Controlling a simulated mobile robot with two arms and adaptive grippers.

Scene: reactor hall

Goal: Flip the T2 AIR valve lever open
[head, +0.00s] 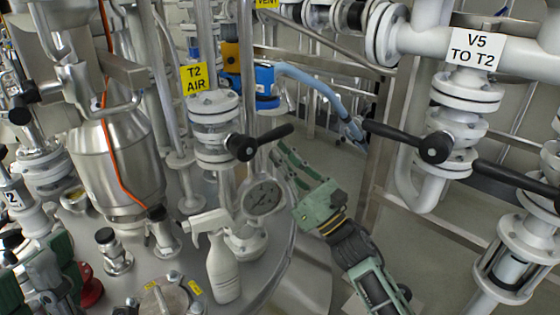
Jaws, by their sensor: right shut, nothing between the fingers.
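The yellow T2 AIR label (195,79) hangs above a white flanged valve (214,135) left of the middle of the head view. Its black lever (268,140) points right and slightly up from a round black hub, roughly level. My right gripper (280,152) comes from the lower right. It is shut and empty, with its fingertips just below the lever in the picture; I cannot tell whether they touch it. Dark green parts of my left arm or gripper (45,271) show at the lower left, partly cut off, and their fingers cannot be made out.
A white spray bottle (223,268) and a pressure gauge (262,197) stand below the valve. The V5 TO T2 valve (466,93) has another black lever (405,138) at the right. A steel vessel (115,165) stands left. Open floor (430,240) shows at right.

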